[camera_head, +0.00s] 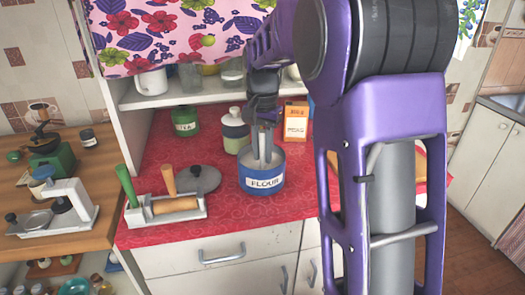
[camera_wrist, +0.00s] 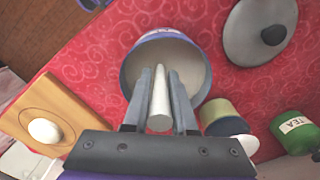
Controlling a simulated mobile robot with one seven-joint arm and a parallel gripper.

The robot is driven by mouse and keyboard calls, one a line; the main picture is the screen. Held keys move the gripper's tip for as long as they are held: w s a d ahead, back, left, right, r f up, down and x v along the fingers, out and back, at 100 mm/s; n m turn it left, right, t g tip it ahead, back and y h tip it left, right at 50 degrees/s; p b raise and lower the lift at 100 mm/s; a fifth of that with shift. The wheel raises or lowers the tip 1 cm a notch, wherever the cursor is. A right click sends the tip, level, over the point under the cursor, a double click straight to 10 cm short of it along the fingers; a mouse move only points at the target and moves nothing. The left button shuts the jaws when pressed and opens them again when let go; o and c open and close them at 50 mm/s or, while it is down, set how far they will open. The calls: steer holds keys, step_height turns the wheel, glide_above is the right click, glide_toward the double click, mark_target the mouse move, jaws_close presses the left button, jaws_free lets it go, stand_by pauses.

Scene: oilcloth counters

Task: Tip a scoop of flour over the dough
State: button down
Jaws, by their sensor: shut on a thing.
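A blue canister labelled FLOUR (camera_head: 262,180) stands open on the red counter. In the wrist view its rim (camera_wrist: 131,63) surrounds a pale interior. My gripper (camera_head: 265,152) points down into its mouth. In the wrist view my gripper (camera_wrist: 159,82) is shut on the white handle of the scoop (camera_wrist: 159,108). The scoop's bowl is not visible, and I cannot tell whether it holds flour. The dough (camera_wrist: 44,131), a small pale lump, lies on a wooden board (camera_wrist: 60,100) at the left of the wrist view. My arm hides the dough in the head view.
A grey lid (camera_head: 201,180) lies left of the canister. A cream-and-green jar (camera_head: 236,135), a green tea jar (camera_head: 185,122) and an orange box (camera_head: 295,124) stand behind. A shelf (camera_head: 178,97) overhangs the back.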

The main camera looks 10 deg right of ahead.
steer(key=shift+r+p, duration=2.65)
steer(key=shift+r, duration=1.65)
